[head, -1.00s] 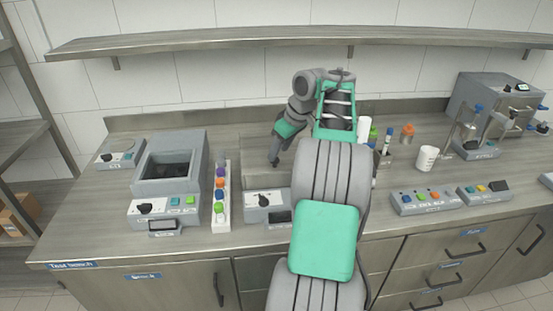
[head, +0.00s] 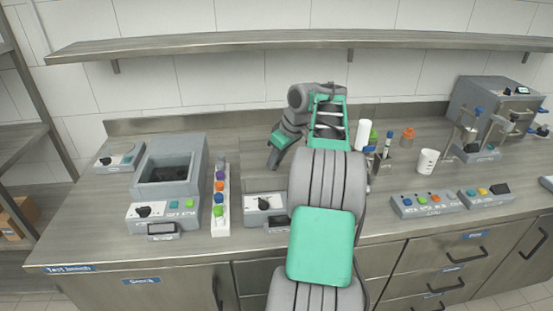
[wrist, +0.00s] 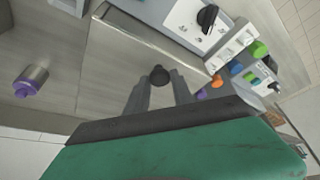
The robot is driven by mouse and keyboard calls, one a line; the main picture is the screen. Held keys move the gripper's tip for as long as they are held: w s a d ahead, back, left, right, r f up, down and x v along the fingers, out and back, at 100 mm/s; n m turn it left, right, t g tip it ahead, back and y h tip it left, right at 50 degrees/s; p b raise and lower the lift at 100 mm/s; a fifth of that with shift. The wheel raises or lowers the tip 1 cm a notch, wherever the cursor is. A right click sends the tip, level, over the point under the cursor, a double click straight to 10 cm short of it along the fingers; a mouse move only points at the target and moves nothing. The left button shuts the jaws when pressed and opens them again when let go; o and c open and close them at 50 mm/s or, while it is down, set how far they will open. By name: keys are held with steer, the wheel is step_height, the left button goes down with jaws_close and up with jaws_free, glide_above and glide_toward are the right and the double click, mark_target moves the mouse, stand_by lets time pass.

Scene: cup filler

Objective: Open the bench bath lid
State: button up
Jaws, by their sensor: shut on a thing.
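The bench bath is the low grey unit whose control panel (head: 264,203) with a black dial shows left of my arm in the head view. Its lid (wrist: 125,68) is a flat grey plate in the wrist view, beside the panel with the black dial. A round black knob (wrist: 158,73) stands on the lid. My gripper (wrist: 160,83) is shut on this knob, one finger on each side. In the head view my gripper (head: 272,164) is low behind the control panel. I cannot tell how far the lid is raised or shifted.
A grey unit with an open well (head: 168,172) stands at left. A white rack (head: 221,205) of colored caps is between it and the bath. A white cup (head: 427,161) and button boxes (head: 428,202) are at right. A shelf (head: 300,46) runs above.

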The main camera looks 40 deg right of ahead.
jaws_close()
stand_by(0.7)
